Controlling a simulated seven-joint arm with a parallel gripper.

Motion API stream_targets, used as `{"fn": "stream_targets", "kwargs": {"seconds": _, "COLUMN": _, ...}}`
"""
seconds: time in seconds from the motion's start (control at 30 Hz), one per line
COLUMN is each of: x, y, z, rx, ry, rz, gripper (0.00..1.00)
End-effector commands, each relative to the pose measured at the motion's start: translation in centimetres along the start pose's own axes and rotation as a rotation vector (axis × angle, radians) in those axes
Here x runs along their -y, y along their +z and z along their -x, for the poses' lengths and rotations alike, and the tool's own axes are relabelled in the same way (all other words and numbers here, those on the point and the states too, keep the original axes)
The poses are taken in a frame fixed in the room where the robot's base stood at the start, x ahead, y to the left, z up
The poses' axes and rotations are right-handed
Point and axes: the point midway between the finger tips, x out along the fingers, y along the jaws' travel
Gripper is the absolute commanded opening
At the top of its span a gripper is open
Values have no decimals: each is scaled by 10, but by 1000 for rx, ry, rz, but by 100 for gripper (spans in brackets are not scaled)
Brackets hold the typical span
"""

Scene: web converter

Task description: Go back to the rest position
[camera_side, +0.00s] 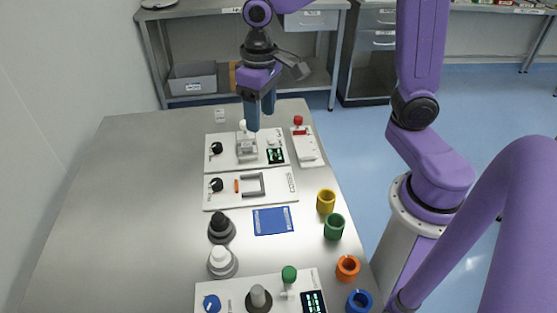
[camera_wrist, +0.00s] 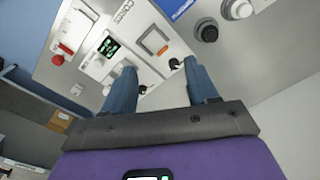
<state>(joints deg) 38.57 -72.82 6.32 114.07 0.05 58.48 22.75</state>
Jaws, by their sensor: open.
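My gripper (camera_side: 260,110) hangs at the far end of the metal table, fingers pointing down, above the rear white panel (camera_side: 220,161). In the wrist view its two blue fingers (camera_wrist: 160,80) are spread apart with nothing between them. The rear panel carries a black knob (camera_side: 216,148), a grey block-like fixture (camera_side: 247,150) and a small lit display (camera_side: 275,156). The fingertips appear above the fixture; whether they touch anything cannot be told from the side view. The fixture is partly hidden behind a finger in the wrist view.
A second panel with a grey handle (camera_side: 253,185), a blue mat (camera_side: 273,221), black (camera_side: 221,228) and white (camera_side: 222,262) knobbed pieces, and yellow (camera_side: 326,202), green (camera_side: 334,227), orange (camera_side: 347,268) and blue (camera_side: 359,301) cups occupy the table. The table's left side is clear.

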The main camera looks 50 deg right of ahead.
Motion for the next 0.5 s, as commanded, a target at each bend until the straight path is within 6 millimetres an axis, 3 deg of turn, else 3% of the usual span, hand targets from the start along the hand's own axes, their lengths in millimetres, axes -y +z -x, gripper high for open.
{"fn": "stream_targets", "kwargs": {"seconds": 0.03, "x": 6, "y": 21, "z": 1, "rx": -2, "ry": -2, "rz": 84, "gripper": 58}}
{"fn": "stream_targets", "kwargs": {"seconds": 0.3, "x": 18, "y": 119, "z": -5, "rx": -6, "ry": -9, "rz": 515, "gripper": 58}}
{"fn": "stream_targets", "kwargs": {"seconds": 0.5, "x": 10, "y": 175, "z": -14, "rx": -8, "ry": -14, "rz": 774, "gripper": 58}}
